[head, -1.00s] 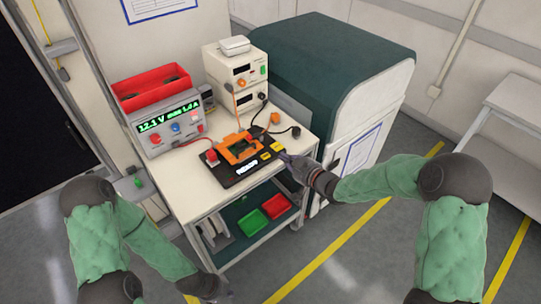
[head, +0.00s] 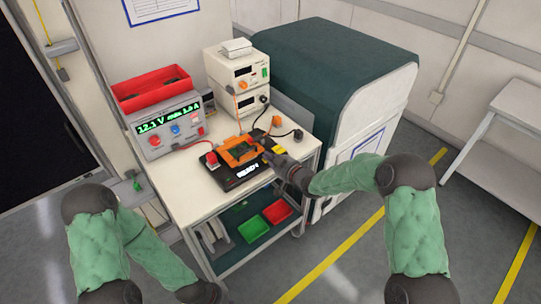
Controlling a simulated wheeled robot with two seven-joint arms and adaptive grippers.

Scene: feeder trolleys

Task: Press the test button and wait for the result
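The black test fixture (head: 226,178) lies on the bench top, with an orange frame (head: 232,157) around a dark board. Its front display (head: 248,170) shows lit white text that looks like READY. A red button (head: 212,159) stands at its left end. A yellow patch (head: 279,150) shows at its right end, partly behind my gripper. My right gripper (head: 269,149) reaches in from the right over the fixture's right end. Whether it touches the fixture, and whether its fingers are open, is too small to tell. My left gripper (head: 217,296) is low at the bottom edge, mostly cut off.
A power supply (head: 166,127) with a green readout and a red bin (head: 150,90) stand at the left. Stacked white instruments (head: 238,82) stand behind, with cables and plugs nearby. Green (head: 254,228) and red (head: 278,211) trays sit on the lower shelf.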

